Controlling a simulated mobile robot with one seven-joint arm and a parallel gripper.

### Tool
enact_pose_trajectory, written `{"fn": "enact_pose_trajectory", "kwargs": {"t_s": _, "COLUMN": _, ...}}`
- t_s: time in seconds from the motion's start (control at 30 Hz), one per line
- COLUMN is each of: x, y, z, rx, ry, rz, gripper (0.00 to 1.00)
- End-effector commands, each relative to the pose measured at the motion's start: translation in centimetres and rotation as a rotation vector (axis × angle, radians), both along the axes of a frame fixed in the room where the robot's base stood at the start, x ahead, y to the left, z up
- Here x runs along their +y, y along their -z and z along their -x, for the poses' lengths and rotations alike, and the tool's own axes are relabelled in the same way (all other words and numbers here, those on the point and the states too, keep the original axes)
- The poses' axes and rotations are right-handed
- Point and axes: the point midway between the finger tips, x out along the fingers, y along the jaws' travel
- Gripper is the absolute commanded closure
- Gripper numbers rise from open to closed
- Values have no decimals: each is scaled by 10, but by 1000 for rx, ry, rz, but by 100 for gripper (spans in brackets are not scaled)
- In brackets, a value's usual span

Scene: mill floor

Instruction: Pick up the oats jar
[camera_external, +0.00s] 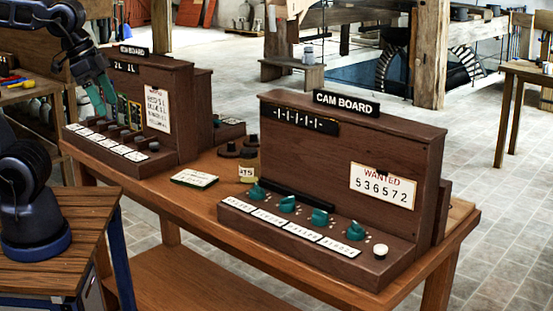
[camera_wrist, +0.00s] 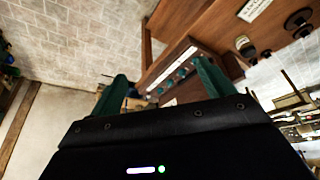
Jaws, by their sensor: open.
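The oats jar (camera_external: 247,173) stands on the wooden table between the two cam boards; its pale label shows only "ATS". Dark round objects stand right behind it. A small jar with a dark lid, seemingly the oats jar (camera_wrist: 247,48), shows in the wrist view, right of my fingers. My gripper (camera_external: 103,100), with green fingers, is at the left cam board, well to the left of the jar. In the wrist view my gripper (camera_wrist: 162,70) has its fingers wide apart, with nothing held between them.
The left cam board (camera_external: 160,77) and right cam board (camera_external: 325,150) rise like walls on either side of the jar. A white card (camera_external: 194,178) lies on the table (camera_external: 175,215) in front of it. Dark round objects (camera_external: 229,150) crowd its back left.

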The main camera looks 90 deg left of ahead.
Motion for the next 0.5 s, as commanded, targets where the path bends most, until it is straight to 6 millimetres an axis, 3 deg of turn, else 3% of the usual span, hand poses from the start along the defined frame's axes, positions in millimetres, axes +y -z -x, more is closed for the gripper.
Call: {"fn": "enact_pose_trajectory", "kwargs": {"t_s": 0.5, "x": 54, "y": -5, "z": -108, "rx": 104, "ry": -189, "rz": 34, "gripper": 19}}
